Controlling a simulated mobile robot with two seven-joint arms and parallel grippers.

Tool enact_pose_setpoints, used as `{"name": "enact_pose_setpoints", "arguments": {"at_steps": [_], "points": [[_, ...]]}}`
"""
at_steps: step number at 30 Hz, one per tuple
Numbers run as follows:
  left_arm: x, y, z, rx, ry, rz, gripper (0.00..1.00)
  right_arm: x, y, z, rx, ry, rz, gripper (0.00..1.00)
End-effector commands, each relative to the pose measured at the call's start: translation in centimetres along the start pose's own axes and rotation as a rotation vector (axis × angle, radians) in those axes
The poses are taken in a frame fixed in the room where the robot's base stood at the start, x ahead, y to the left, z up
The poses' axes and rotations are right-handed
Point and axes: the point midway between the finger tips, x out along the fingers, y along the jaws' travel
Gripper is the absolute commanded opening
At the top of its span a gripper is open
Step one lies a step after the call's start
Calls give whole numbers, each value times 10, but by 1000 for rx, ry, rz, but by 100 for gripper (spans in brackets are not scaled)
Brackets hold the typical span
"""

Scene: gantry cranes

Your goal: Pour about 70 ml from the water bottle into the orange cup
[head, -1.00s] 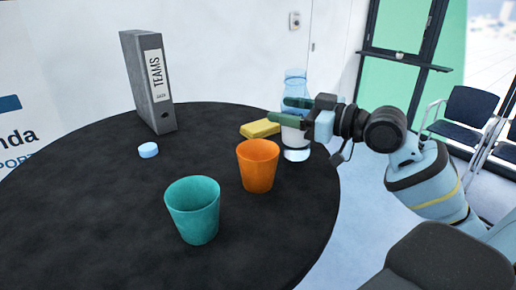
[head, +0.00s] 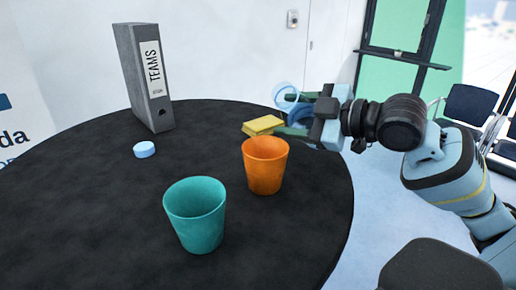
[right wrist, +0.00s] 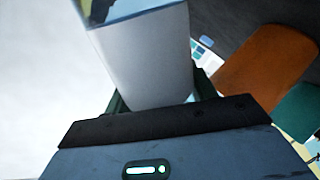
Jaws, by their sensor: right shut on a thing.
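My right gripper (head: 285,113) is shut on the clear bluish water bottle (head: 286,96), beyond and right of the orange cup at the table's right edge. The bottle is tilted, its round open end showing toward the head camera; the gripper hides much of its body. In the right wrist view the bottle (right wrist: 150,60) stands large between the fingers. The orange cup (head: 265,166) is upright on the table, apart from the bottle, and also shows in the right wrist view (right wrist: 268,65). I see no stream of water. My left gripper is out of view.
A teal cup (head: 195,215) stands in front and left of the orange cup. A yellow block (head: 263,125) lies behind it. A light blue cap (head: 145,149) and a grey binder (head: 146,80) are at the left on the round black table (head: 110,215).

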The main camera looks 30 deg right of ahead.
Motion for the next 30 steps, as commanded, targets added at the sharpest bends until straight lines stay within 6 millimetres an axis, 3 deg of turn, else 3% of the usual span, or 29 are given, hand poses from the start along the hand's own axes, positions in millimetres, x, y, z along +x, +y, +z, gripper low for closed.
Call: {"name": "enact_pose_setpoints", "arguments": {"at_steps": [1,14,21,26,30], "points": [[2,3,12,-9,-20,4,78,4,-6,8,-30,-16,-8,27],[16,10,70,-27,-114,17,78,5,-12,29,-302,-85,-6,27],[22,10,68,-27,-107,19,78,2,-2,21,-447,-120,-2,27],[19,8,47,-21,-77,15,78,-3,5,6,-515,-132,9,27],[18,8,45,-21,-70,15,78,0,1,7,-548,-147,-2,27]]}}
